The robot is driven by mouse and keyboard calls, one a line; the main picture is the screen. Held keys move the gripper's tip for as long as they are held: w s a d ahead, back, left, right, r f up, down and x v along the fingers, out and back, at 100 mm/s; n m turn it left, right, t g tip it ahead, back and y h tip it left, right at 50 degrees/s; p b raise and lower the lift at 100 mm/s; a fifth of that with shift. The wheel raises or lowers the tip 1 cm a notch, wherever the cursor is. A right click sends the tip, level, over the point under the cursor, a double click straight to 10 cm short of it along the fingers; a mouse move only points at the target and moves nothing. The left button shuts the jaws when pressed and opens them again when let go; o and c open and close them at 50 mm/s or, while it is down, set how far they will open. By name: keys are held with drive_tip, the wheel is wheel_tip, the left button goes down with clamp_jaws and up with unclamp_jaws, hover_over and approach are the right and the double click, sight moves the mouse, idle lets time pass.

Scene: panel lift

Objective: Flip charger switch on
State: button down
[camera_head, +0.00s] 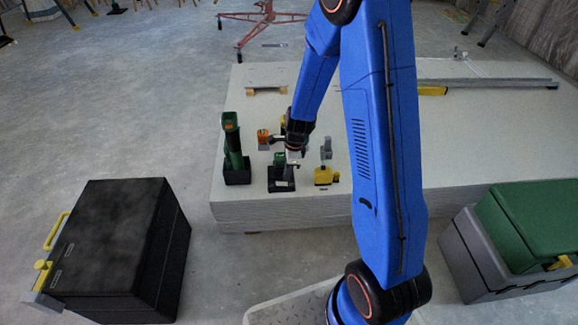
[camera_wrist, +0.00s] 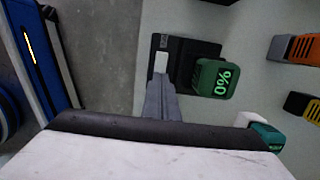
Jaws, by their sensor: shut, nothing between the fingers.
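The black charger (camera_head: 281,186) stands near the front edge of the panel stack with a green battery (camera_head: 280,160) in it. In the wrist view the charger (camera_wrist: 190,48) lies at the top centre, and the battery (camera_wrist: 214,78) reads "0%". A small pale block (camera_wrist: 161,62), which looks like the switch, is on the charger's left part below a small label. My gripper (camera_wrist: 160,84) is shut and empty, with its grey fingertips right at this block; I cannot tell whether they touch. In the head view my gripper (camera_head: 293,156) is just above the charger. The switch's position is unclear.
A green tool (camera_head: 232,145) stands left of the charger, and a yellow tool (camera_head: 324,176) is to its right. An orange tool (camera_head: 263,139) stands behind. The panel stack (camera_head: 440,140) is mostly bare at right. A black case (camera_head: 115,240) and a green-lidded case (camera_head: 530,225) flank it.

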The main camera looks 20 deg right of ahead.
sight(281, 183)
drive_tip(key=shift+a+f, duration=0.2)
drive_tip(key=shift+f, duration=1.05)
drive_tip(key=shift+f, duration=0.1)
drive_tip(key=shift+f, duration=0.15)
drive_tip(key=shift+a, duration=0.1)
drive_tip(key=shift+w+a+r, duration=0.2)
drive_tip(key=shift+a+r, duration=0.1)
drive_tip(key=shift+a, duration=0.3)
